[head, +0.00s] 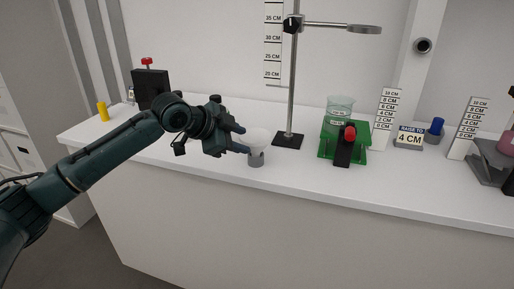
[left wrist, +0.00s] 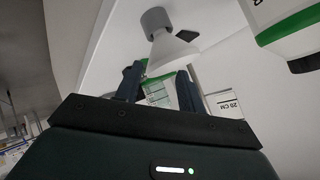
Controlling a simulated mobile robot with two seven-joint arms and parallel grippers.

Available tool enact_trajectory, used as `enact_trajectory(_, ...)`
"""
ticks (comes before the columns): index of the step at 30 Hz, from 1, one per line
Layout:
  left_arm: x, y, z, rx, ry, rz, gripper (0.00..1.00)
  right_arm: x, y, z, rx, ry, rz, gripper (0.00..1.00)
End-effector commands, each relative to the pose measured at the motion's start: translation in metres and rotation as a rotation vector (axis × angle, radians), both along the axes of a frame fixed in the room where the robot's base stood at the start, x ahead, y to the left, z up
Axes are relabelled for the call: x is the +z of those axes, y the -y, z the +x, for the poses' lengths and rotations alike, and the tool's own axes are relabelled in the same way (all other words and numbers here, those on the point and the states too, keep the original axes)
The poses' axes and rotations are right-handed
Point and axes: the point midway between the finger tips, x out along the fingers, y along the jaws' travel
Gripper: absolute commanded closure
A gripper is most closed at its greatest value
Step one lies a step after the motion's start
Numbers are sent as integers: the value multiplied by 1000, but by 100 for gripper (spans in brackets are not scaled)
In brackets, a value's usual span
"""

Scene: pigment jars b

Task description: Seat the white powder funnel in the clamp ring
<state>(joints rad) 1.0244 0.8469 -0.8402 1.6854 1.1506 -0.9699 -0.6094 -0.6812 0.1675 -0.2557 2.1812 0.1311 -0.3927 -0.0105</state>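The white powder funnel (head: 257,136) sits wide end up in a small grey holder (head: 256,160) on the bench. The clamp ring (head: 365,29) is grey and extends right from the upper part of the stand's rod (head: 291,85), well above the bench. My left gripper (head: 241,140) is just left of the funnel, fingers pointing at it. In the left wrist view, the fingers (left wrist: 158,82) are apart with nothing held between them. The funnel (left wrist: 171,52) and holder (left wrist: 155,20) show just beyond the fingertips; I cannot tell if they touch. My right gripper is not in view.
A green jack (head: 327,152) bearing a glass beaker (head: 340,106) stands right of the stand base (head: 288,141). Height cards, a blue jar (head: 436,127) and another jack are further right. A black box (head: 151,88) and yellow cylinder (head: 103,111) stand at the left.

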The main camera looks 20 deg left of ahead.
Motion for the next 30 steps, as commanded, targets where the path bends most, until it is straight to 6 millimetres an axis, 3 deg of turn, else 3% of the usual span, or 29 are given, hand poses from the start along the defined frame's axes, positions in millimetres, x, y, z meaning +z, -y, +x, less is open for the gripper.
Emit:
enact_trajectory(15, -34, 33, 34, 1, 1, -1, 61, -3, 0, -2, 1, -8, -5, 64)
enact_trajectory(26, -41, 37, 42, 1, 3, 0, 61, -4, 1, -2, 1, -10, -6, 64)
enact_trajectory(30, -41, 37, 42, 1, 3, 0, 72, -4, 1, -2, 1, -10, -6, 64)
